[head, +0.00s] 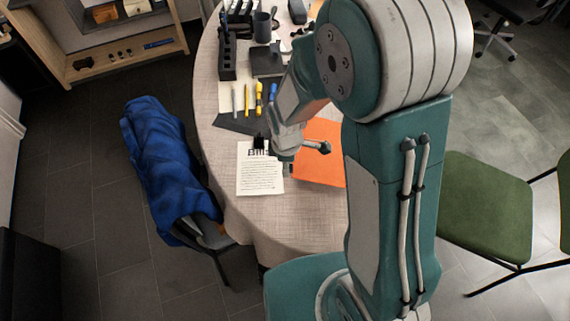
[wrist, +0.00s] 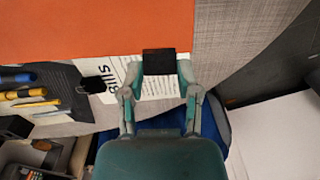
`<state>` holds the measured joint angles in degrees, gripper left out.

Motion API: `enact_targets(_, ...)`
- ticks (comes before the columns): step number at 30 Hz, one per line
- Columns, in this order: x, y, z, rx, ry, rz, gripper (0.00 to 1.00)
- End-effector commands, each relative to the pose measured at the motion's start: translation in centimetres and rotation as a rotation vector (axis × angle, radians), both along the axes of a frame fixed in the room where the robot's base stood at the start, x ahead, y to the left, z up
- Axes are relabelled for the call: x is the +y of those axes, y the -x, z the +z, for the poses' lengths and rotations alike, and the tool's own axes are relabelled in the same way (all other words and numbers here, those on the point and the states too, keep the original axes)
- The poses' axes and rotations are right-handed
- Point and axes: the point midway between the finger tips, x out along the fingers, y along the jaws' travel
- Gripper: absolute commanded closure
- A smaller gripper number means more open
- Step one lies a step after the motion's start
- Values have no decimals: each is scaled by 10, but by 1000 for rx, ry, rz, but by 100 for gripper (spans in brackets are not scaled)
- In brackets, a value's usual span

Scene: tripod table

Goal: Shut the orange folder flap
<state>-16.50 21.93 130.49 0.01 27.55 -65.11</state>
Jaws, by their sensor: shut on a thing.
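The orange folder (head: 320,160) lies on the table, partly hidden behind my arm in the head view. It fills the upper left of the wrist view (wrist: 90,30) as a flat orange sheet. I cannot tell its flap from its body. My gripper (wrist: 159,68) is at the folder's edge, its two fingers shut on a small black rectangular piece (wrist: 159,60). That piece overlaps the orange edge in the picture; whether it belongs to the folder is unclear. In the head view my arm mostly hides the gripper.
A printed sheet (head: 260,178) with a black clip-like thing (head: 261,143) lies beside the folder. A chair with a blue cloth (head: 165,165) and a green chair (head: 487,205) flank the table (head: 270,225).

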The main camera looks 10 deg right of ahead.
Motion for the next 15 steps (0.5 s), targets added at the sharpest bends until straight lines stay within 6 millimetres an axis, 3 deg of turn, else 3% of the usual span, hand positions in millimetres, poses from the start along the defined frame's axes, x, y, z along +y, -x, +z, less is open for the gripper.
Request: enact_targets(15,-7,1,19,-1,0,-1,67)
